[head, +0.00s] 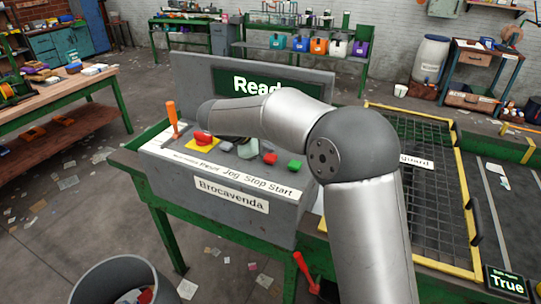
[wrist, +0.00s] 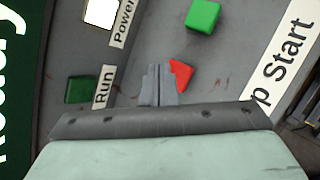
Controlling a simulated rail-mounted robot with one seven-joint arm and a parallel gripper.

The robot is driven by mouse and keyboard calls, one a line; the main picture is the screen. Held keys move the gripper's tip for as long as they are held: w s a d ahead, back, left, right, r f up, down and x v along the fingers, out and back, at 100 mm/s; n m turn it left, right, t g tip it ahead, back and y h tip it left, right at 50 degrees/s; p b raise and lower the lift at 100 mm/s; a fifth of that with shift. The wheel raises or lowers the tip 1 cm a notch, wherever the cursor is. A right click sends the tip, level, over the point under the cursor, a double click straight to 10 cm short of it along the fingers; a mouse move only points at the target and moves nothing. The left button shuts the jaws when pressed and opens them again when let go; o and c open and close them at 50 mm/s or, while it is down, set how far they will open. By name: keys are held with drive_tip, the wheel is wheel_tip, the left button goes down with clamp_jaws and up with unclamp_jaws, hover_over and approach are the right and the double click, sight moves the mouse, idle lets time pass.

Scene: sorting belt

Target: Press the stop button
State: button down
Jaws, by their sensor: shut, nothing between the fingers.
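The stop button is a small red block (head: 270,158) on the sloped grey control panel, above the word Stop. In the wrist view the red button (wrist: 183,74) shows just right of my fingertips, and the fingers cover part of its left side. My gripper (wrist: 160,84) is shut and empty, pointing at the panel. I cannot tell whether the fingertips touch the button or the panel. In the head view the pale gripper body (head: 247,149) is left of the red button, and the fingers are hidden under my arm.
A green button (head: 294,165) sits right of the red one. On the left are a red mushroom button on a yellow plate (head: 203,150) and an orange lever (head: 172,118). A screen (head: 245,85) stands behind, partly hidden by my arm. A yellow-framed mesh guard (head: 415,180) is at right.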

sight(267, 158)
drive_tip(key=shift+r+p, duration=1.9)
drive_tip(key=shift+r, duration=0.7)
drive_tip(key=s+d+m+g+y, duration=0.1)
drive_tip(key=s+d+m+g, duration=0.45)
drive_tip(key=s+d, duration=0.95)
drive_tip(key=s+d+f+m+y, duration=0.2)
drive_tip(key=s+m, duration=0.4)
drive_tip(key=s, duration=0.4)
drive_tip(key=s+d+f+m+y, duration=0.2)
drive_tip(key=s+f+m, duration=0.3)
drive_tip(key=s, duration=0.6)
drive_tip(key=shift+s+f+m+y+b, duration=0.25)
drive_tip(key=shift+m+y+b, duration=0.15)
drive_tip(key=shift+m+y, duration=0.4)
